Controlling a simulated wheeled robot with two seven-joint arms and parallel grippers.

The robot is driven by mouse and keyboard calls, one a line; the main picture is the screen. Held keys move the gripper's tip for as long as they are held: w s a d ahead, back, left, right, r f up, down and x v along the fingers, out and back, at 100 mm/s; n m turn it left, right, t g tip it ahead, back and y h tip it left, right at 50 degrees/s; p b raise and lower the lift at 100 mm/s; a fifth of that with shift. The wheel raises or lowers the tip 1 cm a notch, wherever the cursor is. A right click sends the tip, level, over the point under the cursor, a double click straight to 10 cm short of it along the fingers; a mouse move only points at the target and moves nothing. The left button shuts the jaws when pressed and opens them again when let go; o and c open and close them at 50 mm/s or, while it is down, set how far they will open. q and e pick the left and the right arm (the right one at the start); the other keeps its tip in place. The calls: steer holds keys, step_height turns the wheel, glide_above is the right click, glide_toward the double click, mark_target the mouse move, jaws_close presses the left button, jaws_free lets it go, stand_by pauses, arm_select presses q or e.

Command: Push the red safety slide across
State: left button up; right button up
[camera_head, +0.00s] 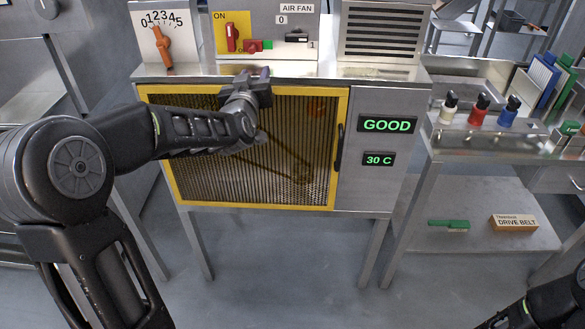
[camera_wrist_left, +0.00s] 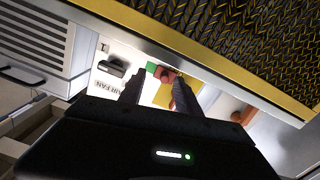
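The red safety slide (camera_head: 250,47) is a small red block low on the yellow ON plate (camera_head: 222,18) of the control box. A green patch (camera_head: 267,44) lies just to its right. A taller red lever (camera_head: 232,36) stands to its left. In the left wrist view the slide (camera_wrist_left: 166,75) shows beyond and between my fingers, beside the green patch (camera_wrist_left: 151,68). My left gripper (camera_head: 257,78) is in front of the cabinet's top edge, below the slide and apart from it. Its two fingers (camera_wrist_left: 159,84) are spread and empty. My right gripper is out of view.
The yellow-framed mesh door (camera_head: 342,120) is below the ledge, behind my left arm. A black AIR FAN switch (camera_head: 298,37) is right of the slide. An orange dial pointer (camera_head: 163,45) is left, a grey vent (camera_head: 382,32) right. Green displays read GOOD (camera_head: 387,124) and 30 C (camera_head: 379,159).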

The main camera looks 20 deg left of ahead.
arm_select(q)
steer(key=d+f, duration=0.1)
steer(key=f, duration=0.2)
steer(key=d+f+g+h, duration=0.1)
steer(key=d+f, duration=0.1)
steer(key=f, duration=0.2)
steer(key=d+f+g+h, duration=0.1)
steer(key=d+f, duration=0.1)
steer(key=f, duration=0.1)
steer(key=shift+f+m+b, duration=0.2)
steer(key=shift+m+b, duration=0.2)
steer(key=s+d+f+g+h, duration=0.1)
steer(key=d+f, duration=0.2)
steer(key=f, duration=0.3)
steer(key=s+d+f+m+g+h+b, duration=0.1)
steer(key=s+d+f, duration=0.1)
steer(key=f, duration=0.4)
steer(key=shift+d+f+h, duration=0.25)
steer(key=shift+d+h, duration=0.05)
steer(key=shift+d, duration=0.25)
steer(key=shift+w, duration=0.1)
